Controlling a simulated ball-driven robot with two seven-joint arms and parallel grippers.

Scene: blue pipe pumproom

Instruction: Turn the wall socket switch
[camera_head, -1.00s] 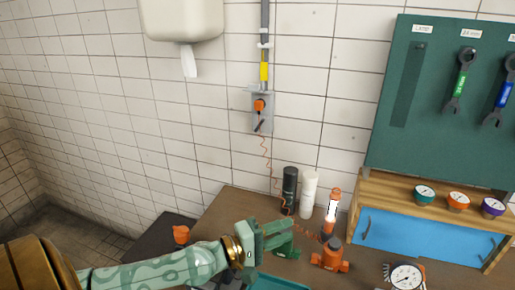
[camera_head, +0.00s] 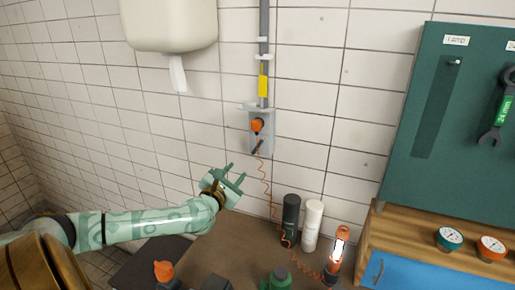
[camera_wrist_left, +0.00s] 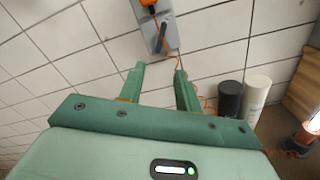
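The wall socket (camera_head: 261,130) is a grey box on the tiled wall, with an orange plug (camera_head: 257,125) and a dark switch lever (camera_head: 258,146) below it. A coiled orange cord hangs from it. The socket (camera_wrist_left: 161,38) and its dark lever (camera_wrist_left: 162,36) also show at the top of the left wrist view. My left gripper (camera_head: 236,176) is raised below and left of the socket, apart from it. Its green fingers (camera_wrist_left: 160,74) are spread with nothing between them. My right gripper is in neither view.
A black canister (camera_head: 290,218) and a white canister (camera_head: 312,223) stand on the bench below the socket, with a lit orange lamp (camera_head: 337,258) to their right. A dispenser (camera_head: 170,22) hangs at upper left. A tool board (camera_head: 455,130) is at right.

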